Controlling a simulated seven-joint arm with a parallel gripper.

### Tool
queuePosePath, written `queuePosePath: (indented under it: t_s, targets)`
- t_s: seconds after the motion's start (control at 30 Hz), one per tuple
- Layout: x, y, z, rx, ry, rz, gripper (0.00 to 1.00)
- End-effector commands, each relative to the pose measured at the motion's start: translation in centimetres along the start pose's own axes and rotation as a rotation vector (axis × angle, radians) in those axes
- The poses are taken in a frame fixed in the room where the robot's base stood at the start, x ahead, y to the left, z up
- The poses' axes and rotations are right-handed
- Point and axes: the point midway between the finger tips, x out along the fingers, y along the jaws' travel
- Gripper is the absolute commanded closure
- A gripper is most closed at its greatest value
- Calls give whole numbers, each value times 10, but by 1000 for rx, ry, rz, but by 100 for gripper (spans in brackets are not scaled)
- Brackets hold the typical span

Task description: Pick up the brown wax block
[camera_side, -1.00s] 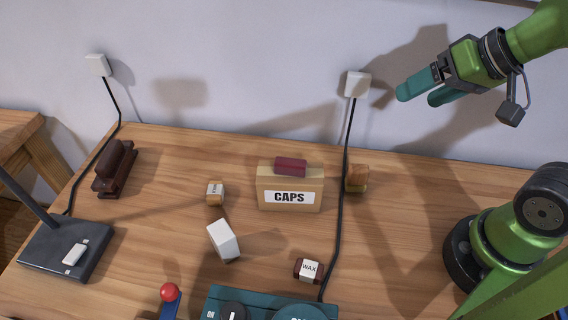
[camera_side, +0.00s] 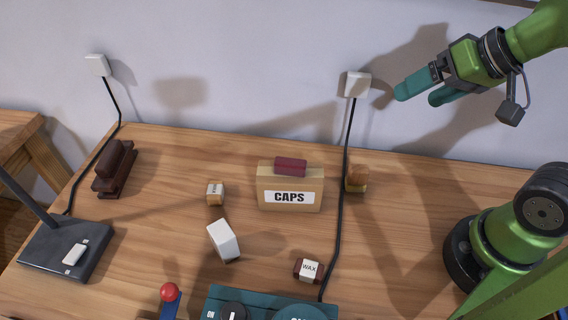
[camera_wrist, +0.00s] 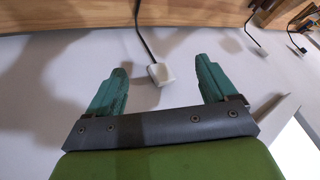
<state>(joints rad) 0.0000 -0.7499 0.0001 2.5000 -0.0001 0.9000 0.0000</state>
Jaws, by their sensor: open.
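A small dark reddish-brown block (camera_side: 308,269) with a white label reading WAX lies on the table near the front, left of the black cord. A lighter tan-brown block (camera_side: 215,193) with a small label, too small to read surely, sits left of the CAPS box. A orange-brown block (camera_side: 357,179) stands just right of that box, partly behind the cord; no label shows on it. My gripper (camera_side: 418,95) is open and empty, high at the upper right in front of the wall, well away from all blocks. Its two teal fingers also show apart in the wrist view (camera_wrist: 162,72).
The CAPS box (camera_side: 290,188) carries a dark red block (camera_side: 290,166). A white block (camera_side: 223,240), a teal device (camera_side: 270,303), a red-knobbed lever (camera_side: 169,292) and a dark brown holder (camera_side: 115,168) stand around. A black cord (camera_side: 341,220) crosses the table.

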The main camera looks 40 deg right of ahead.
Motion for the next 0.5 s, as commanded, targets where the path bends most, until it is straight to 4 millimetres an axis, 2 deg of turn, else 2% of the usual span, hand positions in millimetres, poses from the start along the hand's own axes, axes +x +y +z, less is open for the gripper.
queuePosePath:
  t_s: [0.17,0.27,0.37,0.5]
  targets:
    - [2,-5,4,-19,-16,-9,15]
    - [15,-21,16,-88,-95,-25,15]
    - [32,-55,33,-199,-216,-33,15]
    - [52,-112,72,-201,-400,27,15]
